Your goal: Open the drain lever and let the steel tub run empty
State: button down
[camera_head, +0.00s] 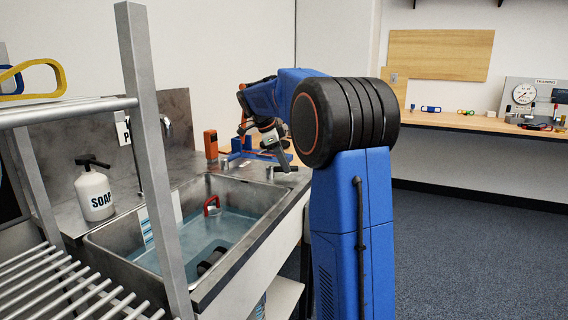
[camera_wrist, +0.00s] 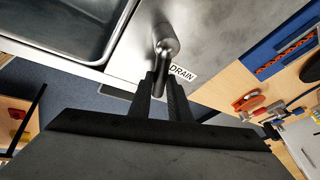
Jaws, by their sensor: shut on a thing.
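The steel tub (camera_head: 245,185) is sunk in the counter at lower left in the head view and holds bluish water (camera_head: 200,240). Its corner also shows at upper left in the wrist view (camera_wrist: 118,30). The drain lever (camera_wrist: 165,42) is a grey metal handle beside the tub, next to a DRAIN label (camera_wrist: 183,73). My gripper (camera_wrist: 160,88) is shut on the lever's end, with a dark finger on each side. In the head view my gripper (camera_head: 281,150) is by the tub's far right corner, and the lever there is hard to make out.
In the water are a red-handled thing (camera_head: 212,205) and a dark thing (camera_head: 211,262). A soap bottle (camera_head: 94,192) stands left of the tub. A metal rack (camera_head: 150,140) rises in front. An orange device (camera_head: 211,145) stands behind. Open floor (camera_head: 470,250) lies at right.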

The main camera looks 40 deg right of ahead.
jog(key=shift+s+a+m, duration=0.15)
jog(key=shift+m, duration=0.25)
dwell(0.3)
jog(key=c, duration=1.6)
grip_release()
jog(key=shift+c, duration=0.2)
jog(key=v, duration=1.7)
jog(key=shift+w+r, duration=0.2)
jog(key=shift+w, duration=0.05)
